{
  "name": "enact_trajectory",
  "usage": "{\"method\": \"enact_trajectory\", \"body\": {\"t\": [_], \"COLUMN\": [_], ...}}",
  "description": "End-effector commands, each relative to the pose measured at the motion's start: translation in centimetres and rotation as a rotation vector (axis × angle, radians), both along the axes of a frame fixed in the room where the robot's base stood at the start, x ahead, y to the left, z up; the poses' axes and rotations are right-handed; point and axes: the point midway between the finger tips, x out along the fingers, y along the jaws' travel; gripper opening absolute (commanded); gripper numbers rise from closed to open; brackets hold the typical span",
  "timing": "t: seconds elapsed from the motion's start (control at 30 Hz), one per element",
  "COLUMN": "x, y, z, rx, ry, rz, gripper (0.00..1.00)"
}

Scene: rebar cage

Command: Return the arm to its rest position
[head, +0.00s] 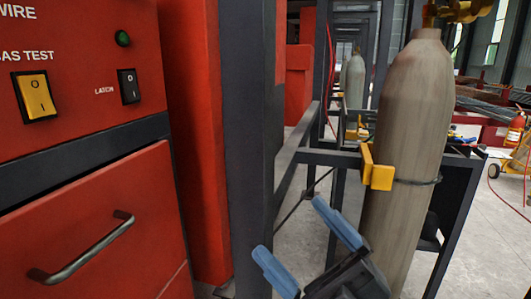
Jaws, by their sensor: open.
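My gripper (306,248) shows at the bottom centre of the head view, with two blue fingers spread wide apart on a dark body. It is open, and I see nothing between the fingers. It is in front of the dark frame post and to the left of the grey gas cylinder (412,110). The rest of my arm is out of the frame below.
A red cabinet (75,225) with a drawer handle (85,250), a yellow switch (35,95) and a black switch (128,86) fills the left. A dark post (248,130) stands beside it. A yellow bracket (375,168) holds the upright cylinder. Floor shows at right.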

Motion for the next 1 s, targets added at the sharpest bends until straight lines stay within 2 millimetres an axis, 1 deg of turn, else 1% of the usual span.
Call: {"method": "enact_trajectory", "body": {"t": [0.03, 0.2, 0.37, 0.5, 0.67, 0.8, 0.87, 1.0], "x": [-1.3, -4.9, -8.6, -12.2, -16.6, -20.8, -22.6, -26.9], "y": [-0.4, -2.8, -5.3, -7.5, -9.9, -12.0, -12.9, -14.7], "z": [-0.8, -3.3, -6.0, -8.5, -11.1, -13.1, -13.9, -15.2], "rx": [0.058, 0.233, 0.369, 0.464, 0.545, 0.593, 0.607, 0.627], "ry": [0.047, 0.198, 0.355, 0.503, 0.681, 0.843, 0.913, 1.074], "rz": [-0.015, -0.089, -0.167, -0.239, -0.324, -0.399, -0.431, -0.499], "gripper": [0.96, 0.96, 0.96, 0.96, 0.96, 0.96, 0.96, 0.96]}}
